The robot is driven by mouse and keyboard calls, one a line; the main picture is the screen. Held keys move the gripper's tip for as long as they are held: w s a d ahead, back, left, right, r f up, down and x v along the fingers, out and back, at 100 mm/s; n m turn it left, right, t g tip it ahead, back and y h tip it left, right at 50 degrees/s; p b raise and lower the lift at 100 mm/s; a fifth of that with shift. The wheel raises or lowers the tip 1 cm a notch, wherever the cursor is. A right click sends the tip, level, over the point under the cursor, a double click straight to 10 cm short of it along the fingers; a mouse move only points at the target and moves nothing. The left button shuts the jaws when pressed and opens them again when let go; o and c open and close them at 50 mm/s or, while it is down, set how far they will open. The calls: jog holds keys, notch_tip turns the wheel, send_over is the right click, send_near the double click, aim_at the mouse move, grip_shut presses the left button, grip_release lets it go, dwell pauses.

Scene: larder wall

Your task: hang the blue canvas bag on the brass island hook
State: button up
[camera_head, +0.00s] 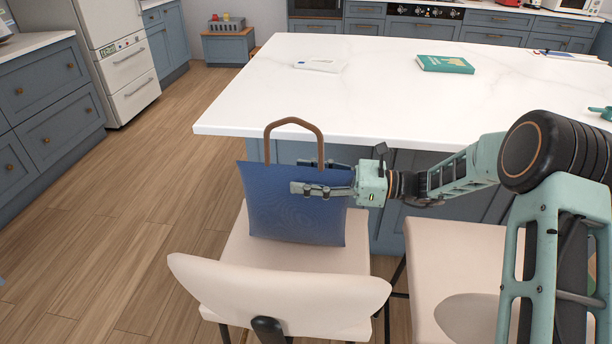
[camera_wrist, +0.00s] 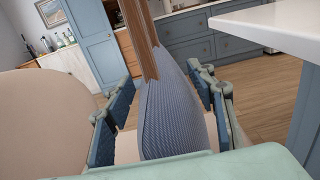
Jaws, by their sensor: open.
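The blue canvas bag (camera_head: 285,220) stands upright on the cream seat of a chair, its brown handle loop (camera_head: 293,123) rising in front of the island's edge. The bag also shows in the wrist view (camera_wrist: 172,118), edge-on. My gripper (camera_head: 300,176) reaches in from the right at the bag's upper part. One finger is in front of the bag and the other behind it. In the wrist view my gripper (camera_wrist: 167,92) is open, with the bag between its jaws and gaps showing at both sides. I cannot make out the brass island hook in either view.
The white-topped island (camera_head: 390,100) stands just beyond the bag. A green book (camera_head: 444,64) and a small white item (camera_head: 320,64) lie on it. The cream chair back (camera_head: 280,295) is nearest me, and a second chair (camera_head: 450,265) stands to the right. Open floor lies left.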

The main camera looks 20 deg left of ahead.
jog(key=shift+f, duration=0.1)
jog(key=shift+f+b, duration=0.25)
jog(key=shift+b, duration=0.3)
jog(key=p+v, duration=0.2)
jog(key=v, duration=0.9)
jog(key=shift+s, duration=0.3)
